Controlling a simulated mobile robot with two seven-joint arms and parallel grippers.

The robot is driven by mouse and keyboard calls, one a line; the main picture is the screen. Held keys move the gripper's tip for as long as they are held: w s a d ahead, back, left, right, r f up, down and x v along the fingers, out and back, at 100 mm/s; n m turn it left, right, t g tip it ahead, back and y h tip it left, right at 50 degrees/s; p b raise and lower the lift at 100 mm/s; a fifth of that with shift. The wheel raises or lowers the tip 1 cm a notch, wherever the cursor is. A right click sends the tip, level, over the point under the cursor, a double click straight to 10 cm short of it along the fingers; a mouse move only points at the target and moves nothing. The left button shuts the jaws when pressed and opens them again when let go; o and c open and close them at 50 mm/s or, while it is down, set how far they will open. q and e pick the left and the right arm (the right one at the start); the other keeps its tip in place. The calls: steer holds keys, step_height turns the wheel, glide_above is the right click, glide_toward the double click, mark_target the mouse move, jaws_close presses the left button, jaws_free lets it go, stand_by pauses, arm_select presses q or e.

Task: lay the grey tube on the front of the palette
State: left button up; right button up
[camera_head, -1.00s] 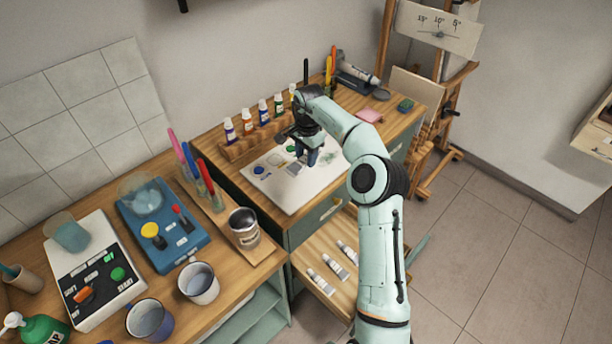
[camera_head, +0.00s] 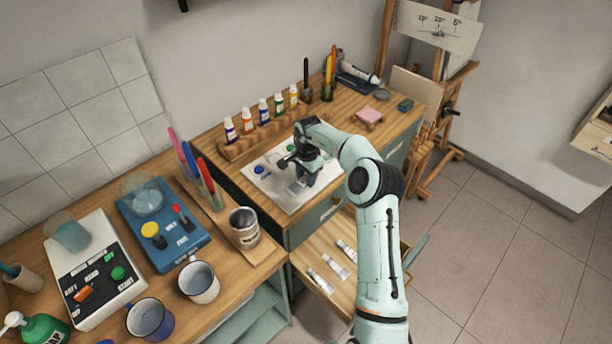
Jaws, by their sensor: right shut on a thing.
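The white palette (camera_head: 285,204) lies on the wooden cabinet top, with blue, dark and green paint spots on it. My right gripper (camera_head: 301,185) points down over the front part of the palette. It is shut on a small grey thing, which I take to be the grey tube (camera_head: 296,189); the fingers and wrist hide much of it. Whether it touches the palette I cannot tell. My left gripper is not in view.
An open drawer below the palette holds several paint tubes (camera_head: 335,268). A rack (camera_head: 262,137) of small paint bottles stands behind the palette. A tin can (camera_head: 244,228) and pens stand to the left. A pink sponge (camera_head: 369,116) lies to the right.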

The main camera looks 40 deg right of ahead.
steer(key=shift+f, duration=0.2)
steer(key=o, duration=1.1)
steer(key=r, duration=0.8)
steer(key=s+r, duration=0.1)
steer(key=r, duration=0.3)
steer(key=shift+r, duration=0.25)
steer(key=shift+w, duration=0.1)
